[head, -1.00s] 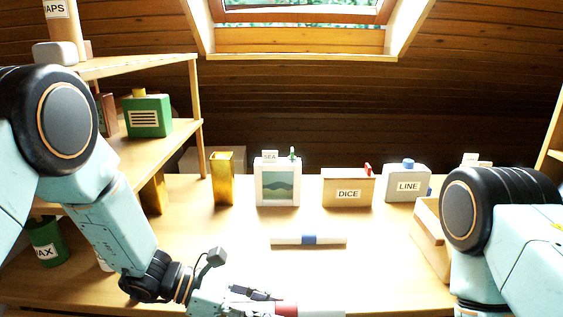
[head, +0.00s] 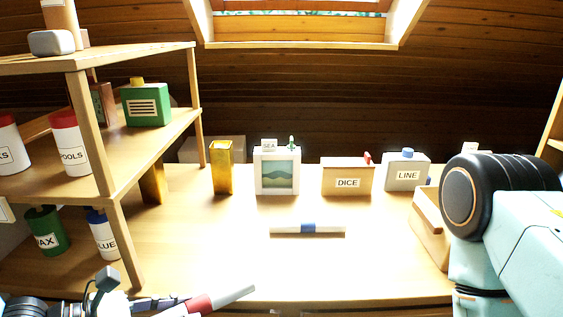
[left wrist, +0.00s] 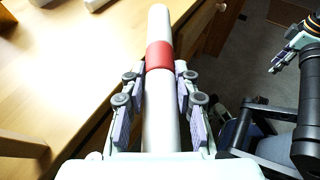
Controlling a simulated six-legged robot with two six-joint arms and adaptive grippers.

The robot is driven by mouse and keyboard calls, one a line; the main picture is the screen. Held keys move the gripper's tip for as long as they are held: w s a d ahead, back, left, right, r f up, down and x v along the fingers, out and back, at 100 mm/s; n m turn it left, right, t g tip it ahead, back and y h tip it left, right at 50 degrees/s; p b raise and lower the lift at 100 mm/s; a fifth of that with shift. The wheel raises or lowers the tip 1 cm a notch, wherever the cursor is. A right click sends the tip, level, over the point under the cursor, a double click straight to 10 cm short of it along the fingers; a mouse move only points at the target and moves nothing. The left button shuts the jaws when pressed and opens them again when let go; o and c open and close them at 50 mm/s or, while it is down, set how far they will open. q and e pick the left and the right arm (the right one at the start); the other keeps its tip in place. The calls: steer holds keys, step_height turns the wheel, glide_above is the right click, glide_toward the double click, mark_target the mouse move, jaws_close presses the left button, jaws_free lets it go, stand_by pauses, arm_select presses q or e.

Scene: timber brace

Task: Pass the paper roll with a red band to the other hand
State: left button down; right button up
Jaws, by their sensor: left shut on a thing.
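The paper roll with a red band (head: 234,294) is white and sticks out at the bottom of the head view, tilted up to the right. My left gripper (head: 178,303) is shut on it there, low and partly cut off by the frame edge. In the left wrist view the roll (left wrist: 160,115) runs lengthwise between the fingers of the left gripper (left wrist: 159,88), its red band just beyond the fingertips and its far end free. My right gripper (left wrist: 293,48) shows partly at the right of the left wrist view, apart from the roll; its opening is unclear.
A white roll with a blue band (head: 307,229) lies on the table (head: 370,265). Behind it stand a yellow holder (head: 222,168), a picture box (head: 278,172), a DICE box (head: 347,178) and a LINE container (head: 405,172). A wooden shelf (head: 150,140) fills the left.

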arm_select(q)
steer(key=shift+w+a+r+n+t+y, duration=0.3)
steer(key=shift+r+n+t, duration=0.1)
steer(key=shift+r, duration=0.15)
steer(key=shift+w+d, duration=0.1)
